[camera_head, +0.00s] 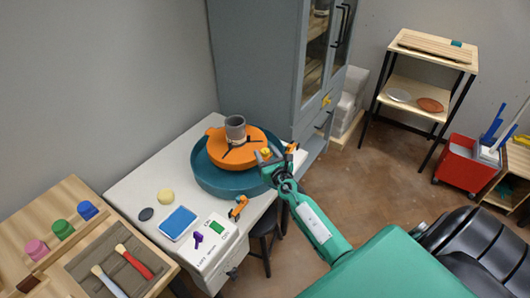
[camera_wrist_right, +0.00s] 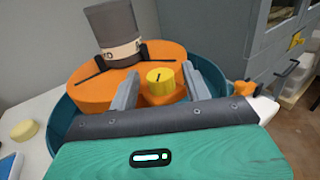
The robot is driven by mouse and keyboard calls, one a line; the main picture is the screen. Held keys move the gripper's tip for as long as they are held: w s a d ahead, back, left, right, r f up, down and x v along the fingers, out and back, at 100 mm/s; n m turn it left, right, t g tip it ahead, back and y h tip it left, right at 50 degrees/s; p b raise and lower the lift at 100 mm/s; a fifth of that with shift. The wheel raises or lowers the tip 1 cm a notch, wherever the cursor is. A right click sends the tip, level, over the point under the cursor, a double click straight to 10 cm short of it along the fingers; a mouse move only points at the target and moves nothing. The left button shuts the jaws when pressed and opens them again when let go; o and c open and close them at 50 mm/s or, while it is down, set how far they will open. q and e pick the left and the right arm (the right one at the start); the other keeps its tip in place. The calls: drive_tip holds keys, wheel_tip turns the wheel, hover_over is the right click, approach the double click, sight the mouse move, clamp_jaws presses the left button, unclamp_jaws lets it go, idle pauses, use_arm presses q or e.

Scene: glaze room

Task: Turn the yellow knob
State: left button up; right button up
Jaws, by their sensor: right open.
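The yellow knob (camera_wrist_right: 160,78) sits on a small orange lobe at the edge of the orange round plate (camera_wrist_right: 95,90). A dark line marks its top. In the head view the knob (camera_head: 265,153) is a small yellow spot beside my right gripper (camera_head: 270,158). My right gripper (camera_wrist_right: 164,86) is open. In the wrist view its two grey fingers stand on either side of the knob, with gaps visible between them and it. Whether the fingertips reach down level with the knob I cannot tell. My left gripper is not in view.
A teal basin (camera_head: 204,178) surrounds the orange plate, which carries a grey pot (camera_head: 235,128) among dark clamps. A grey cabinet (camera_head: 260,60) stands close behind.

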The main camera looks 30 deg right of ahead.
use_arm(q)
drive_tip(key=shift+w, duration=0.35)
use_arm(e)
drive_tip(key=shift+w+d, duration=0.15)
drive_tip(key=shift+w, duration=0.55)
drive_tip(key=shift+c, duration=0.2)
